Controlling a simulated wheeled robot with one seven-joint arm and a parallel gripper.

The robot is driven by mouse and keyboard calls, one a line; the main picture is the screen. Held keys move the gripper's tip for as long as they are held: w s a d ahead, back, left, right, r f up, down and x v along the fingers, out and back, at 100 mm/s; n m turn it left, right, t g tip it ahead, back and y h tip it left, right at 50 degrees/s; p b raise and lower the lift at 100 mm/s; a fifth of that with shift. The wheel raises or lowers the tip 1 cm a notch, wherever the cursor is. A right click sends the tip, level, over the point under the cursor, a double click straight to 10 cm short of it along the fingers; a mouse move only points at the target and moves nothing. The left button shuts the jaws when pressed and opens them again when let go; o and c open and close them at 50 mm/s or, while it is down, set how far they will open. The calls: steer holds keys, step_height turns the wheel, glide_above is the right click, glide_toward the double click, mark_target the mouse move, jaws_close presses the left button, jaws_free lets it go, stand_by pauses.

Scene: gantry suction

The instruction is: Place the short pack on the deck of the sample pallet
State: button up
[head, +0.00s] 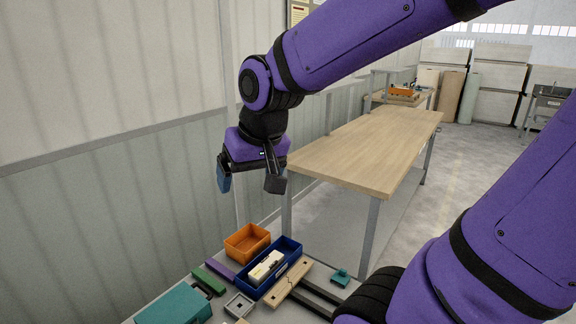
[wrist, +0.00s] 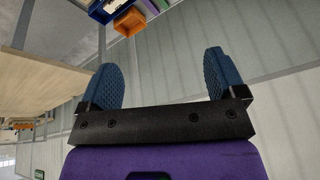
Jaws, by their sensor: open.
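My gripper (head: 250,186) hangs in the air above and behind the bench, with its two fingers spread and nothing between them. In the wrist view my gripper (wrist: 160,68) also shows wide apart and empty. A cream-white block (head: 266,267), possibly the short pack, lies in the blue tray (head: 289,247), below and well apart from my gripper. I cannot tell for sure which things are the pack and the pallet.
An orange bin (head: 247,242) adjoins the blue tray. Green (head: 209,282) and purple (head: 220,270) bars, a teal box (head: 175,306), a grey square part (head: 238,306) and a small teal part (head: 341,277) crowd the bench. A bare wooden table (head: 370,150) stands behind; a wall is at left.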

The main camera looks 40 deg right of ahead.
steer(key=s+r+n, duration=0.1)
steer(key=s+r, duration=0.1)
steer(key=s, duration=0.2)
steer(key=s+d+r+n, duration=0.1)
steer(key=s+r, duration=0.1)
steer(key=s, duration=0.3)
steer(key=shift+r+t, duration=0.3)
steer(key=shift+t, duration=0.1)
